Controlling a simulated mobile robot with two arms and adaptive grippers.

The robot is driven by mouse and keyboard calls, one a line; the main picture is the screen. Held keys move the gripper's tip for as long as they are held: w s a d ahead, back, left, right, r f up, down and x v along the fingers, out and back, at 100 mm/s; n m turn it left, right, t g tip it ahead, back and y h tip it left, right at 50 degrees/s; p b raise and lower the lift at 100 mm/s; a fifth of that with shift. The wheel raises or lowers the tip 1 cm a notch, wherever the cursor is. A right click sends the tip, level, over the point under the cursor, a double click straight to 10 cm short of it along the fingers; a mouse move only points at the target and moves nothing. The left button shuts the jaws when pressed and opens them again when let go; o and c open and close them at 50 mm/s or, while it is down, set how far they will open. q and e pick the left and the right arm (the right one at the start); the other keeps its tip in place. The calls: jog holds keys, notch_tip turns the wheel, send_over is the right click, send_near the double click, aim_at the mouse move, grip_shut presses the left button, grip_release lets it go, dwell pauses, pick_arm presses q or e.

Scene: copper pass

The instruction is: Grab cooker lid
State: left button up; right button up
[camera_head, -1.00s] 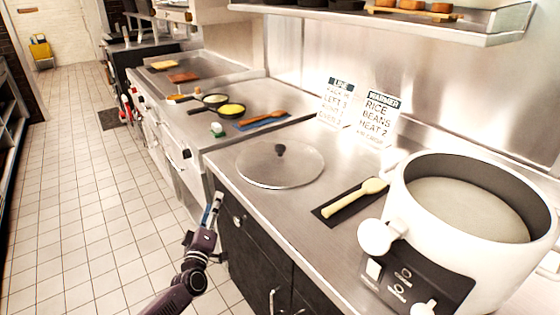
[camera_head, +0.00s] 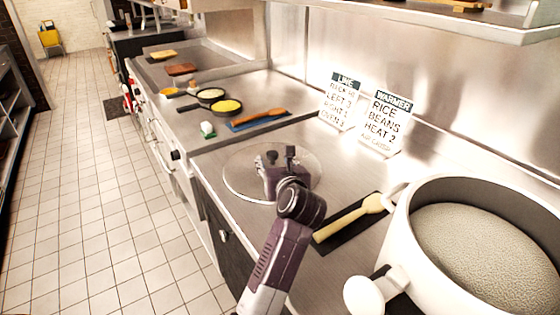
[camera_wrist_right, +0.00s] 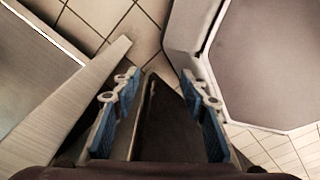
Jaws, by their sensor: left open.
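The cooker lid (camera_head: 240,172), a clear round disc with a pale rim, lies flat on the steel counter in the head view. My left gripper (camera_head: 277,158) is over the middle of the lid, with its arm reaching in from the lower edge. It is open, and its dark parts overlap the lid's dark knob, so I cannot tell whether they touch. The cooker (camera_head: 410,235), a big white pot with pale contents, stands uncovered at the right. My right gripper (camera_wrist_right: 160,90) shows only in the right wrist view, with its blue-padded fingers apart and nothing between them.
A wooden spoon (camera_head: 350,216) lies on a dark mat right of the lid. Two sign cards (camera_head: 384,124) stand behind. Two small pans (camera_head: 226,107) and a spatula (camera_head: 262,117) are on the farther counter. A shelf (camera_head: 450,28) overhangs the back.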

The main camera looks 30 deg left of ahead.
aim_at(272, 154)
pick_arm(q)
jog(key=shift+w+d+r, duration=0.15)
jog(key=shift+d, duration=0.2)
jog(key=shift+w+a, duration=0.15)
jog(key=x, duration=0.2)
jog(key=shift+w+a+p, duration=0.15)
jog(key=shift+a+p, duration=0.05)
jog(key=shift+p, duration=0.15)
jog(key=x, duration=0.4)
jog(key=shift+f+p, duration=0.2)
jog(key=shift+p, duration=0.15)
jog(key=shift+w+f, duration=0.1)
jog(key=shift+w, duration=0.05)
pick_arm(e)
jog(key=shift+s+a+r, duration=0.1)
jog(key=shift+s+r, duration=0.55)
jog(key=shift+r, duration=0.1)
pick_arm(q)
jog(key=shift+c, duration=0.4)
pick_arm(e)
jog(key=shift+s, duration=0.1)
